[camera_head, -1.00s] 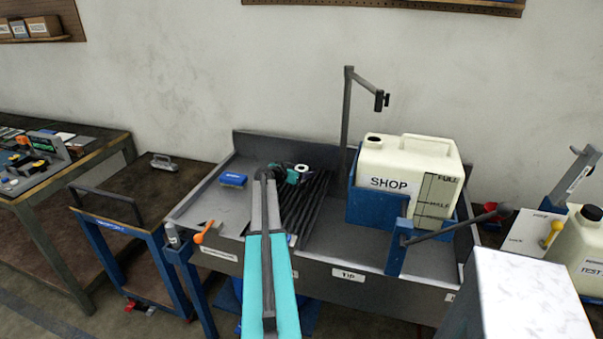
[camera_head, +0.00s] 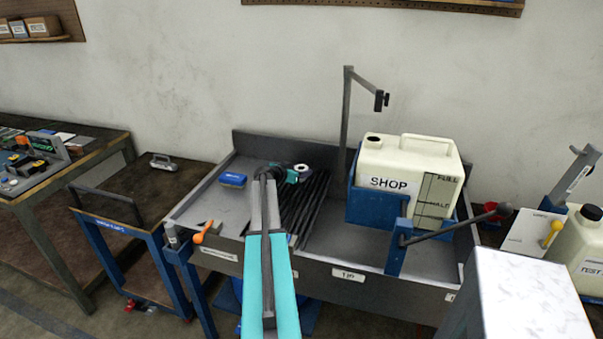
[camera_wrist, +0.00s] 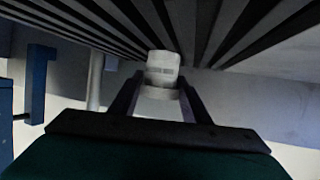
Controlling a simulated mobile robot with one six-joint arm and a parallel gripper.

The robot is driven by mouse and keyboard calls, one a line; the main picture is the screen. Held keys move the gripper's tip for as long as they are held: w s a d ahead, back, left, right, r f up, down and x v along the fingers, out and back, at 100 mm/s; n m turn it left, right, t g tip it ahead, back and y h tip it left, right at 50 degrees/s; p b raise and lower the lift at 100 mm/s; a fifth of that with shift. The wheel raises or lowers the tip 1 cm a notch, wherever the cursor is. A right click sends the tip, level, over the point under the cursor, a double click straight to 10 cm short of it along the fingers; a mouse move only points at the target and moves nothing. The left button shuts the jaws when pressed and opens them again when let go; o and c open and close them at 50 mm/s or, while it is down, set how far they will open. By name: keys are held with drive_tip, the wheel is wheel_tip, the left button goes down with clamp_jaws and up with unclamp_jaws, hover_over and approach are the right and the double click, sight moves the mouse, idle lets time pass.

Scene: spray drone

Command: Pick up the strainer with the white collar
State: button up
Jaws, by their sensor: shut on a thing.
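The strainer with the white collar (camera_wrist: 162,70) is a pale, rounded piece with a white band at its near end. It sits between the two dark fingers of my gripper (camera_wrist: 160,97) in the wrist view, and the fingers are shut on it. In the head view, the white collar (camera_head: 301,168) shows just beside my gripper (camera_head: 293,176), over the dark slatted rack in the sink. My arm hides part of the rack there. The strainer's far end is hard to make out.
The dark slats (camera_wrist: 230,30) run close along the top of the wrist view. The left basin floor is mostly clear.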

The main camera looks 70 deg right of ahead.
sight(301, 168)
drive_tip(key=shift+r, duration=0.2)
drive_tip(key=shift+r+b, duration=0.75)
drive_tip(key=shift+r, duration=0.55)
drive_tip(key=shift+a+r, duration=0.2)
drive_tip(key=shift+r, duration=0.05)
drive_tip(key=a+b, duration=0.1)
drive_tip(key=a, duration=0.4)
drive_tip(key=s+a+r+b, duration=0.1)
drive_tip(key=a+b, duration=0.1)
drive_tip(key=a, duration=0.3)
drive_tip(key=s+a+b, duration=0.1)
drive_tip(key=a, duration=0.4)
drive_tip(key=shift+a+r+b, duration=0.25)
drive_tip(key=shift+r+b, duration=0.05)
